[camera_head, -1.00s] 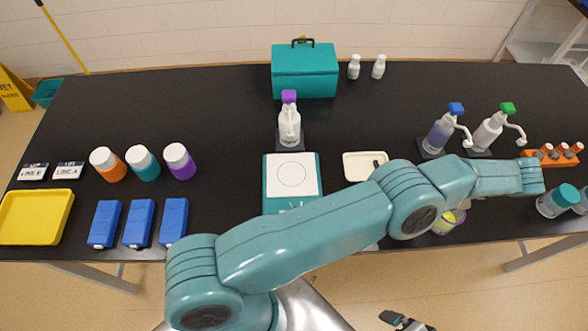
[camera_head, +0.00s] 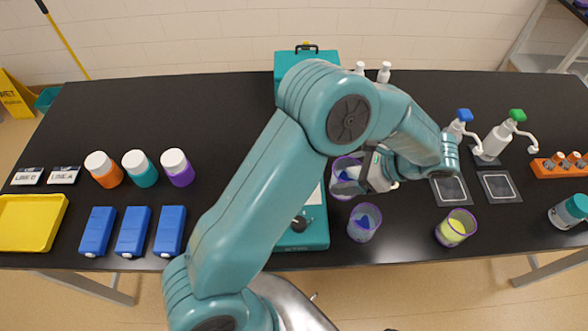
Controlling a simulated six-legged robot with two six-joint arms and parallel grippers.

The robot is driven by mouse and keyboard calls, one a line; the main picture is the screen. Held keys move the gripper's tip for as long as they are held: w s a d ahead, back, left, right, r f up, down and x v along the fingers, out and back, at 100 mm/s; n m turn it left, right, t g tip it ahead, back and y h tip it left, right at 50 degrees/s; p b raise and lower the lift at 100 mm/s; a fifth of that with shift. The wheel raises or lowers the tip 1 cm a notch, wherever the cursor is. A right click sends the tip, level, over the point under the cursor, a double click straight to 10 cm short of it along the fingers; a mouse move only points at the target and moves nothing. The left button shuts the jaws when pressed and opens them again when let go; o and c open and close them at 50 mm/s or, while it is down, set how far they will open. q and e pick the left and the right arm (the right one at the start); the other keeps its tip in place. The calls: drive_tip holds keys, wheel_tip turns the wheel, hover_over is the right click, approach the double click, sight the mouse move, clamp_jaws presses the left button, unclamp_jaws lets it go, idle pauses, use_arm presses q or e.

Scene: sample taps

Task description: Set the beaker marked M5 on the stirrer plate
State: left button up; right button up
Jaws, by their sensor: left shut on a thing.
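My left gripper (camera_head: 369,174) is shut on a clear, purple-rimmed beaker (camera_head: 346,186) with bluish contents. It holds the beaker just right of the teal stirrer plate (camera_head: 316,234), whose pale top is mostly hidden by my left arm. Whether the held beaker touches anything below cannot be told. A second beaker (camera_head: 364,224) with blue contents stands in front of it. A third beaker (camera_head: 456,228) with yellow contents stands further right. No M5 mark can be read on any of them. My right gripper does not show.
An orange rack (camera_head: 558,166) and a teal-capped jar (camera_head: 570,211) are at the right. Capped bottles (camera_head: 141,168), blue boxes (camera_head: 133,231) and a yellow tray (camera_head: 30,223) are at the left. A teal case (camera_head: 287,68) is behind my arm.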

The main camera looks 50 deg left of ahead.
use_arm(q)
drive_tip(key=s+a+f+b, duration=0.1)
drive_tip(key=s+a, duration=0.1)
drive_tip(key=a, duration=0.1)
drive_tip(key=s+a+f+b, duration=0.1)
drive_tip(key=s+a+b, duration=0.1)
drive_tip(key=a, duration=0.2)
drive_tip(key=s+a+f+b, duration=0.1)
drive_tip(key=a+f+b, duration=0.1)
drive_tip(key=a, duration=0.2)
drive_tip(key=shift+s+a, duration=0.15)
drive_tip(key=shift+s, duration=0.25)
drive_tip(key=shift+r, duration=0.25)
drive_tip(key=shift+f, duration=0.15)
drive_tip(key=o, duration=1.2)
